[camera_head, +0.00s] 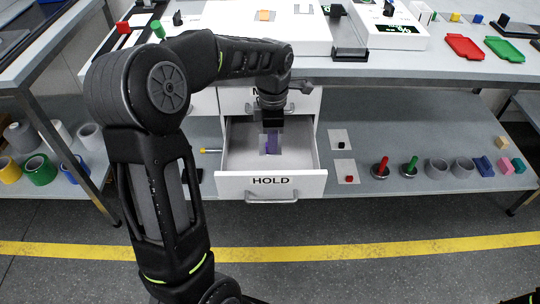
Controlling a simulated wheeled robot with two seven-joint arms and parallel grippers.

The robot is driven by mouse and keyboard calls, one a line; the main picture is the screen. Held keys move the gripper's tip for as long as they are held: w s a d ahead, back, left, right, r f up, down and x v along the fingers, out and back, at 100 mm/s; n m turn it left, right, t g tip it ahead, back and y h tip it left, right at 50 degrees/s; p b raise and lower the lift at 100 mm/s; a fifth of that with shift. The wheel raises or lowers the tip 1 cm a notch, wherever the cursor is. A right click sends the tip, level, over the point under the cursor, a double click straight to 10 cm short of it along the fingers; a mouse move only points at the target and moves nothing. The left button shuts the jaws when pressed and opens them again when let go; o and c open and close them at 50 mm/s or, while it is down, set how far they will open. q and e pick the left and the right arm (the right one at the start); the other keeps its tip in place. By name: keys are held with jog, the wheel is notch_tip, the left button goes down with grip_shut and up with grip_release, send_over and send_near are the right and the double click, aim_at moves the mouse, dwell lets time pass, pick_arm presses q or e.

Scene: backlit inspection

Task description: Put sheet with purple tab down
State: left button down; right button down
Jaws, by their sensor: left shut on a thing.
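My left gripper (271,126) points straight down over the open drawer marked HOLD (270,182). It is shut on the purple tab (271,143). The sheet under the tab is hard to tell from the drawer's pale floor; a slightly greyer patch shows around the tab. I cannot tell whether the sheet touches the drawer floor. The gripper hides the top of the tab.
On the lower shelf right of the drawer lie a sheet with a black tab (342,145) and a sheet with a red tab (348,178). Red-handled (380,168) and green-handled (409,166) tools stand farther right.

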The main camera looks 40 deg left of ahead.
pick_arm(q)
jog(key=shift+f+b, duration=0.55)
jog(key=shift+f, duration=1.95)
jog(key=shift+f+b, duration=0.55)
jog(key=shift+f, duration=1.95)
jog(key=shift+f, duration=0.2)
jog(key=c, duration=1.4)
grip_release()
jog(key=shift+r, duration=0.15)
jog(key=shift+r, duration=0.2)
notch_tip(320, 180, up, 12)
jog(key=shift+f+p, duration=0.15)
jog(key=shift+p, duration=1.05)
